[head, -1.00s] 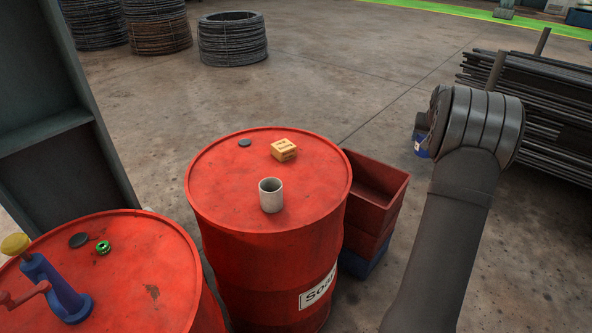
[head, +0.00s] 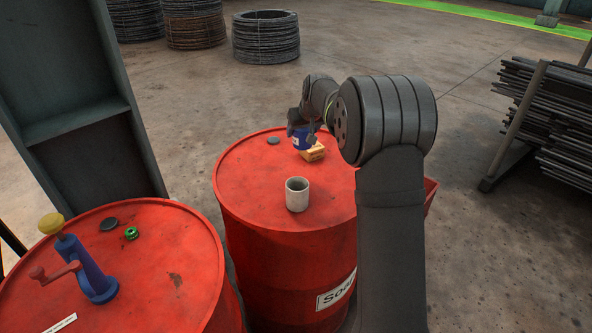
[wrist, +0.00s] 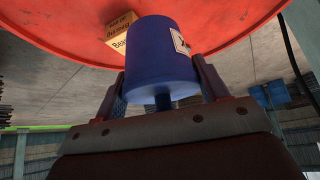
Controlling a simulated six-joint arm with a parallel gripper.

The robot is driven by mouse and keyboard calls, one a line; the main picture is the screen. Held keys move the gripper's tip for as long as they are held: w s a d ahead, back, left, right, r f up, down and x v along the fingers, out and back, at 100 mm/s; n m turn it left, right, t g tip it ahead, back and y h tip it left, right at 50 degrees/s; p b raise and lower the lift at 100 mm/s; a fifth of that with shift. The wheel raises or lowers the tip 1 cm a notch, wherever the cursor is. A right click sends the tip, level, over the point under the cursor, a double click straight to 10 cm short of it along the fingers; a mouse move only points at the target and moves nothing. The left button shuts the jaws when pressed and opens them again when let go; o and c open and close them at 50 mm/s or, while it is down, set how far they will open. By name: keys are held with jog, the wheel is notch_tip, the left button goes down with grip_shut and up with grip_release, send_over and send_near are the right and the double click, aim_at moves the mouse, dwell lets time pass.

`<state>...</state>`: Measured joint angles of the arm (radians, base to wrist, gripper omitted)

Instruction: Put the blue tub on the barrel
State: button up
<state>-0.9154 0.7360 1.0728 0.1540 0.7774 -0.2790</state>
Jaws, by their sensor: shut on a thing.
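The blue tub (head: 298,139), with a white label, is held above the far part of the red barrel (head: 255,190). My gripper (wrist: 160,72) is shut on the tub, one finger on each side, as the wrist view shows. In that view the tub (wrist: 160,55) is in front of the red barrel top (wrist: 235,25); I cannot tell how large the gap is. In the head view my arm hides part of the tub and the barrel's right side.
A yellow box (head: 312,154) lies right by the tub, a grey-white cup (head: 297,195) stands nearer, and a dark disc (head: 273,141) lies farther left. A second red barrel (head: 180,255) at left carries a blue crank device (head: 92,275), a green ring (head: 132,233) and another disc.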

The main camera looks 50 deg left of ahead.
jog(key=shift+s+a, duration=0.8)
jog(key=shift+s, duration=0.25)
jog(key=shift+s+a+f, duration=0.95)
jog(key=shift+a+f, duration=0.65)
jog(key=shift+f, duration=0.2)
jog(key=shift+s+a+f, duration=1)
jog(key=shift+a+f, duration=0.6)
jog(key=shift+f, duration=0.2)
jog(key=shift+s+a+f, duration=0.95)
jog(key=shift+a+f, duration=0.65)
jog(key=shift+f, duration=0.2)
jog(key=shift+f, duration=0.1)
jog(key=o, duration=1.2)
jog(key=shift+f, duration=0.15)
